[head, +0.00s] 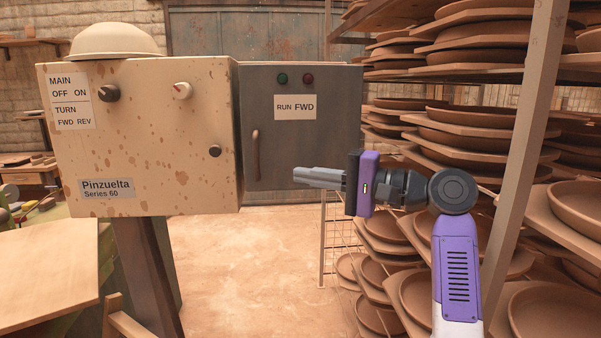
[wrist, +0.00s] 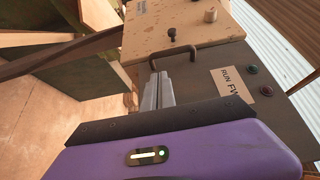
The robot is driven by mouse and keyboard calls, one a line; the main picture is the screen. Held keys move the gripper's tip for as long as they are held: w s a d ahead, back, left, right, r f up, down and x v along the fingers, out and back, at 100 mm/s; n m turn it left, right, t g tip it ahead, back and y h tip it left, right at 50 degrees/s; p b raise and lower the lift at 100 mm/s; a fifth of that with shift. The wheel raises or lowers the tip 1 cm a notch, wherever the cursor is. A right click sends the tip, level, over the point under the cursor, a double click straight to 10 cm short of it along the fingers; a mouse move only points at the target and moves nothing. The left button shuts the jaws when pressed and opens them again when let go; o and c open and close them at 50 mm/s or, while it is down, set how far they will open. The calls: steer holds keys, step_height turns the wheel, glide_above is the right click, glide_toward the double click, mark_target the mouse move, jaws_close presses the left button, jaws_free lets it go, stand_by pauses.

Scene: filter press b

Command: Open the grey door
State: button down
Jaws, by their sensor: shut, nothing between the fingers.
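The grey door (head: 337,139) is the dark grey front of the cabinet at the middle of the head view, with a RUN FWD label, a green lamp and a red lamp. It looks closed. Its brown vertical bar handle (head: 255,155) is near its left edge; the handle also shows in the wrist view (wrist: 172,60). My gripper (head: 296,174) is right of the handle in the head view, pointing left, apart from it as far as I can tell. In the wrist view its fingers (wrist: 153,78) are together and empty, pointing toward the handle.
A spotted beige panel (head: 150,150) with knobs, marked Pinzuelta Series 60, stands left of the door. Racks of clay dishes (head: 460,130) and a slanted post (head: 520,150) crowd the right. A wooden board (head: 45,275) is at lower left. Bare floor (head: 240,270) lies below the cabinet.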

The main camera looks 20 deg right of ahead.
mark_target(270, 170)
steer(key=p+x, duration=0.1)
steer(key=x, duration=0.7)
steer(key=shift+w+a+p, duration=0.1)
steer(key=shift+a+p, duration=0.15)
steer(key=shift+p, duration=0.05)
